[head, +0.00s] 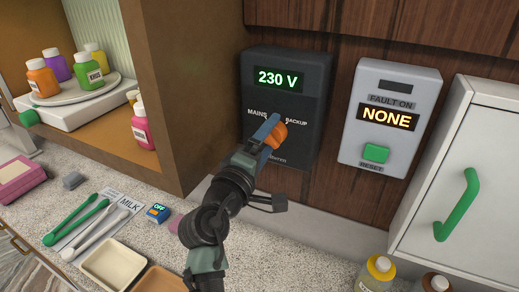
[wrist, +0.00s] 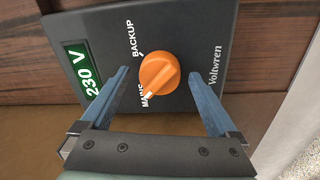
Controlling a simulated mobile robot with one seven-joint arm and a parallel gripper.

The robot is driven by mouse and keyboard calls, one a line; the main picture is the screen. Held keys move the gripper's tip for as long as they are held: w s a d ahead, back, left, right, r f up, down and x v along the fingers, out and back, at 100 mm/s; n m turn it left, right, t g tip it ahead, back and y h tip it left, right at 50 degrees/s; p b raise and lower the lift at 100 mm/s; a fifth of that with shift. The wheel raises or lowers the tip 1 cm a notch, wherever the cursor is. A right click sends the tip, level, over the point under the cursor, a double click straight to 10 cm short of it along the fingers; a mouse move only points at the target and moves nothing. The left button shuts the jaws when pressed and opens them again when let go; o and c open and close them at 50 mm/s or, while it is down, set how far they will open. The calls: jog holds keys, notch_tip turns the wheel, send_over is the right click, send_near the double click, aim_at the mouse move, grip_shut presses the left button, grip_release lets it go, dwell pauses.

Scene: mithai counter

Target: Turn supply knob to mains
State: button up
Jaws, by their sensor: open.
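The orange supply knob (wrist: 158,73) is on a dark panel (wrist: 213,35) with MAINS and BACKUP labels. In the wrist view its ridge and pale mark point toward MAINS. My gripper (wrist: 158,75) is open. Its blue fingers lie to either side of the knob in that view, with a gap on each side, so neither appears to touch it. How deep the tips reach is hard to tell. In the head view my gripper (head: 268,131) is at the panel and partly covers the knob (head: 279,136). The panel's display (head: 277,79) reads 230 V.
A grey box (head: 390,118) right of the panel reads FAULT ON NONE, above a green RESET button (head: 376,153). A white cabinet (head: 480,170) with a green handle stands at the right. Bottles, tongs and trays (head: 113,266) occupy the left side and counter.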

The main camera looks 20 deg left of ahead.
jog(key=s+b, duration=0.4)
jog(key=s, duration=0.9)
jog(key=shift+a+f, duration=0.25)
jog(key=shift+f, duration=0.15)
jog(key=shift+w, duration=0.1)
jog(key=w+d+r+m+t, duration=0.2)
jog(key=d+r+m, duration=0.35)
jog(key=r, duration=0.35)
jog(key=s+d+r+m+t, duration=0.3)
jog(key=s+d+r+m, duration=0.2)
jog(key=r, duration=0.5)
jog(key=s+d+r+m+t, duration=0.3)
jog(key=s+d+r+m, duration=0.2)
jog(key=d+r, duration=0.4)
jog(key=shift+s+r+t+y+b, duration=0.3)
jog(key=shift+r+t+b, duration=0.15)
jog(key=shift+r, duration=0.35)
jog(key=shift+w, duration=0.1)
